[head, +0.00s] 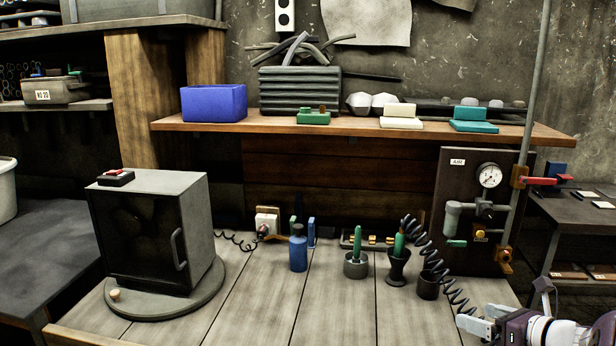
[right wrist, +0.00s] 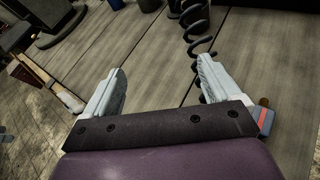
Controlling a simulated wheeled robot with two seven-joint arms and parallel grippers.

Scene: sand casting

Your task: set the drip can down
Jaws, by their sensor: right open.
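No thing in view is marked as the drip can, and I cannot tell for certain which one it is. Small vessels stand upright on the bench: a blue bottle (head: 298,252), a grey pot (head: 356,268) with a green-handled tool, a dark flared cup (head: 397,272) with another green handle, and a dark cup (head: 428,288). My right gripper (head: 474,322) is at the bench's front right, apart from them. In the right wrist view my right gripper (right wrist: 158,86) is open, with nothing between its fingers. My left gripper is not in view.
A black coiled hose (head: 440,268) hangs down to the bench close to my right gripper. A grey cabinet (head: 195,225) on a round base stands at left. A gauge panel (head: 460,220) stands at the right rear. The front middle of the bench (head: 330,318) is clear.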

